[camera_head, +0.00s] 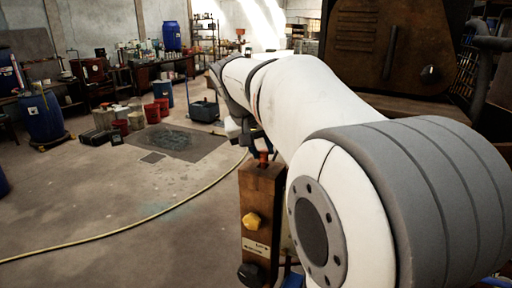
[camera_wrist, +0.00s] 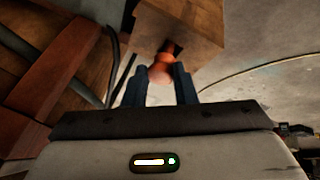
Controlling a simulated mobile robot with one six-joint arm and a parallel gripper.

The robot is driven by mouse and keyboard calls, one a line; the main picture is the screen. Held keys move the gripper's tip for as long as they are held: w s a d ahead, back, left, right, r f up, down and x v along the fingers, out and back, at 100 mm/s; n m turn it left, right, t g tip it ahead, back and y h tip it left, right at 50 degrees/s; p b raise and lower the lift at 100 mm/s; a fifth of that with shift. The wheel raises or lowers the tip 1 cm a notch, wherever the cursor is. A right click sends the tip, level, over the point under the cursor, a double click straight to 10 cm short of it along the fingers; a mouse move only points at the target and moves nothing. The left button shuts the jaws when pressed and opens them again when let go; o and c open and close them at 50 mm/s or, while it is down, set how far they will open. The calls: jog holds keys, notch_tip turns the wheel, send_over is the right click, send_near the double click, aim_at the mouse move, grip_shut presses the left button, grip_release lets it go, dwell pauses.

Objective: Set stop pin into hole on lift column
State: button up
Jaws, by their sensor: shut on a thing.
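The stop pin (camera_wrist: 161,73) has a rounded orange-red head and a darker neck. In the wrist view it sits between the two blue-grey fingers of my gripper (camera_wrist: 161,80), which is shut on it. The neck meets the end face of the brown lift column (camera_wrist: 190,28); how deep it sits in a hole cannot be told. In the head view the red pin (camera_head: 263,157) stands at the top of the upright brown column (camera_head: 262,195). My arm hides most of the gripper there.
The column's front carries a yellow knob (camera_head: 252,222), a small label plate and a dark knob (camera_head: 249,273). A yellow hose (camera_head: 150,217) crosses the floor at left. Red buckets (camera_head: 121,127) and blue drums (camera_head: 42,117) stand farther back.

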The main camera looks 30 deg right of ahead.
jog(key=shift+f+b, duration=0.55)
jog(key=shift+f, duration=0.2)
jog(key=o, duration=1)
jog(key=shift+o, duration=0.2)
jog(key=shift+r, duration=0.1)
jog(key=v, duration=0.7)
jog(key=shift+a+r, duration=0.2)
jog(key=shift+r, duration=0.1)
jog(key=shift+s, duration=0.1)
jog(key=s+a+f+n+y, duration=0.2)
jog(key=s+a+f, duration=0.3)
jog(key=s+f, duration=0.3)
jog(key=s+a+f+n+y, duration=0.2)
jog(key=s+a+f, duration=0.3)
jog(key=f, duration=1)
jog(key=s, duration=0.3)
jog(key=shift+s+f+y, duration=0.35)
jog(key=shift+f+y, duration=0.05)
